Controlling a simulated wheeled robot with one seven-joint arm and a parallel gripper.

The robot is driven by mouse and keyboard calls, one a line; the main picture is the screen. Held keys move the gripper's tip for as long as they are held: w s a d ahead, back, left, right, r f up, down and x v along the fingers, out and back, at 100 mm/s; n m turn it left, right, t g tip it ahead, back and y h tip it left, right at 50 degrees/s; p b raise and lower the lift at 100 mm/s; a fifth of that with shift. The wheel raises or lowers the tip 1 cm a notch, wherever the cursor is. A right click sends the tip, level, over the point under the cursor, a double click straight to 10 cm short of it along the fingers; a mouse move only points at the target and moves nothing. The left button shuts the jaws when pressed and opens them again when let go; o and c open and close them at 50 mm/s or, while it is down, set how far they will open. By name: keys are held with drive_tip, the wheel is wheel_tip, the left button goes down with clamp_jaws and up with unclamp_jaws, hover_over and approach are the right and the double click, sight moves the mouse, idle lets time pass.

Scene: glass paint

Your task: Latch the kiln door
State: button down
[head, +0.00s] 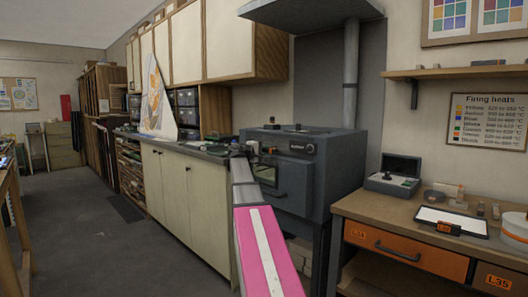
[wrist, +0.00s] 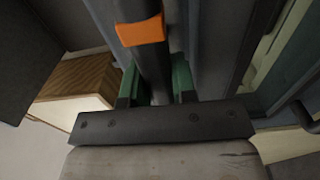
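The kiln (head: 335,185) is a dark blue-grey box right of centre in the head view. My gripper (head: 240,151) is at the kiln's left front edge, small and hard to make out there. In the wrist view its two green fingers (wrist: 160,88) closely flank a dark bar (wrist: 152,65) with an orange band (wrist: 140,31), seemingly the door's latch handle. No gap shows between bar and fingers, so the gripper looks shut on it. Whether the latch is engaged cannot be told.
A cabinet counter (head: 190,187) stands left of the kiln. A wooden desk (head: 445,235) with orange drawers stands to its right. A flue pipe (head: 350,75) rises from the kiln. The floor (head: 85,240) at left is clear.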

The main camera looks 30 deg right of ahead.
drive_tip(key=shift+n, duration=0.4)
drive_tip(key=n, duration=0.3)
drive_tip(key=shift+n, duration=0.4)
drive_tip(key=n, duration=0.4)
drive_tip(key=shift+n, duration=0.3)
drive_tip(key=n, duration=0.8)
drive_tip(key=shift+n, duration=0.3)
drive_tip(key=c, duration=0.9)
unclamp_jaws()
